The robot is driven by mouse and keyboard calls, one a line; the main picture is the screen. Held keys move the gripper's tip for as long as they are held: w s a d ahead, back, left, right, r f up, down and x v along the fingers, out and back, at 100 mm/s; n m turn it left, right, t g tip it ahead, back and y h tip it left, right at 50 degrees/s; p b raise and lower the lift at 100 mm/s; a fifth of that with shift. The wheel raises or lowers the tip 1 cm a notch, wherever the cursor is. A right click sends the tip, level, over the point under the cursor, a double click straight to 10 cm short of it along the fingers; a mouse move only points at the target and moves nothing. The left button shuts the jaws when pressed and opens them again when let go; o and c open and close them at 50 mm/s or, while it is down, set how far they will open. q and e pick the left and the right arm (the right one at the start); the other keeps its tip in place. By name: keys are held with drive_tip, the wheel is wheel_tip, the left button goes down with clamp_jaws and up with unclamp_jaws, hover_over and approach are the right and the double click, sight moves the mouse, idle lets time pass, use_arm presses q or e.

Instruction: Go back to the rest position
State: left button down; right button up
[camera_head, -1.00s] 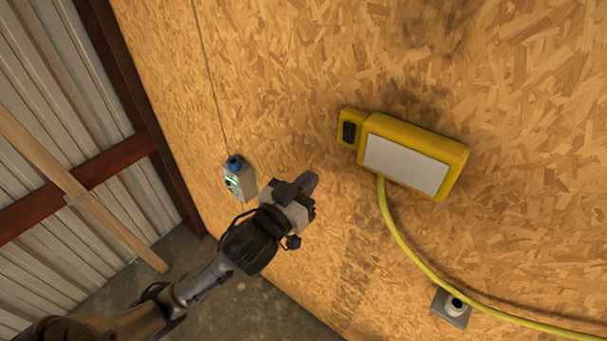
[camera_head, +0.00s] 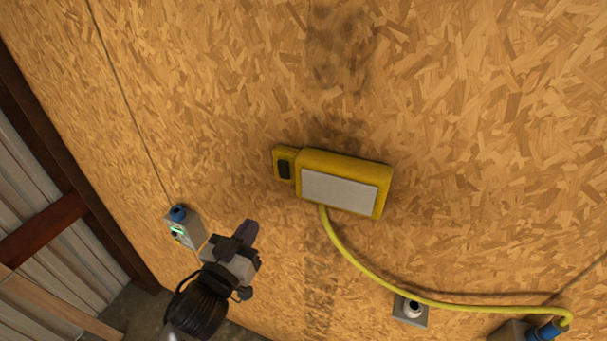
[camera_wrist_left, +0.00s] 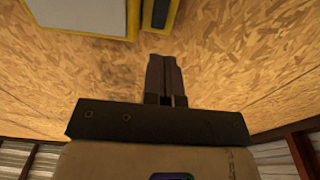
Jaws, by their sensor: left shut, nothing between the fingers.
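My left gripper (camera_head: 248,232) is in the lower left of the head view, in front of the chipboard wall. Its fingers are together with nothing between them. In the left wrist view the two fingers (camera_wrist_left: 164,75) lie side by side, pointing at the wall. The yellow lamp (camera_head: 340,188) with a pale panel hangs on the wall, up and to the right of the gripper and apart from it. Part of the lamp (camera_wrist_left: 92,14) shows at the top of the left wrist view. My right gripper is in neither view.
A grey box with a blue top (camera_head: 188,231) is on the wall just left of the gripper. A yellow cable (camera_head: 372,276) runs from the lamp past a grey socket (camera_head: 411,310) to a blue plug (camera_head: 546,331). Corrugated metal (camera_head: 25,180) is at the far left.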

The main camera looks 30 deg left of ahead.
use_arm(q)
drive_tip(key=s+f+m+g, duration=0.3)
drive_tip(key=f+m+g, duration=0.2)
drive_tip(key=f+g, duration=0.5)
drive_tip(key=s+d+f+g+h, duration=0.1)
drive_tip(key=s+d+f, duration=0.3)
drive_tip(key=s+f, duration=0.5)
drive_tip(key=s+d+f+n+g+h, duration=0.1)
drive_tip(key=s+d+f+g, duration=0.3)
drive_tip(key=s+f, duration=0.6)
drive_tip(key=shift+s+d+h, duration=0.3)
drive_tip(key=shift+d+h, duration=0.3)
drive_tip(key=shift+h, duration=0.2)
